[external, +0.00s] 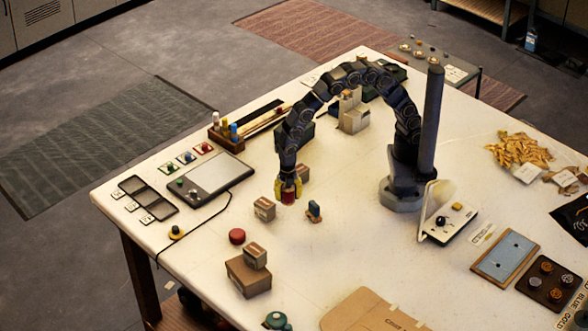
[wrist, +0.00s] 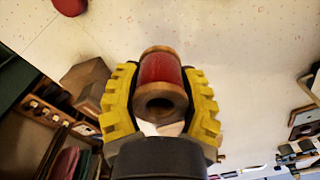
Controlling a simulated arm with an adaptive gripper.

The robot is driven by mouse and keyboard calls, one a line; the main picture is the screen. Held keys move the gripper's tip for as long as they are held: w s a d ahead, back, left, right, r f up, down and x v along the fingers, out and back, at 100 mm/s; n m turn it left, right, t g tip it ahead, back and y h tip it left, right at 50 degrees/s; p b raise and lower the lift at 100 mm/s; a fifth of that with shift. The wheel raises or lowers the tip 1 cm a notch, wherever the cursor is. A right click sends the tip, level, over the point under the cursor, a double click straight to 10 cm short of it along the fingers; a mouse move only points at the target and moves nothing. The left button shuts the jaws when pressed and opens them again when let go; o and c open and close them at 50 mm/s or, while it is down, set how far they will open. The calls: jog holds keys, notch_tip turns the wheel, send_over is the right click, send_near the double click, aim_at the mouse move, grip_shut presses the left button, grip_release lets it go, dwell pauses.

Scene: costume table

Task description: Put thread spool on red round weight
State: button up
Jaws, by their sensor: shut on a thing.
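The thread spool (wrist: 160,75), red with wooden ends, is between the yellow fingers of my gripper (wrist: 160,100) in the wrist view. My gripper is shut on it. In the external view the spool (external: 287,197) shows as a small red piece below the yellow fingertips of my gripper (external: 289,182), low over the table; I cannot tell whether it touches the top. The red round weight (external: 237,236) lies on the table to the left of and nearer the camera than the gripper, with its top bare. A red round thing at the wrist view's top edge (wrist: 70,5) looks like this weight.
A small cardboard box (external: 264,209) stands close to my gripper, between it and the weight. Stacked boxes (external: 248,276) stand just in front of the weight. A blue-topped item (external: 314,211) is right of the gripper. A black cable (external: 196,227) runs left of the weight.

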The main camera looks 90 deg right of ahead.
jog(key=w+d, duration=0.3)
jog(key=d, duration=0.1)
send_over(237, 232)
jog(key=f, duration=0.8)
jog(key=shift+s+a+f, duration=0.1)
jog(key=shift+s+f, duration=0.1)
jog(key=shift+f, duration=0.05)
jog(key=shift+w+f, duration=0.15)
jog(key=shift+f, duration=1.7)
jog(key=shift+f, duration=0.2)
jog(key=o, duration=1.1)
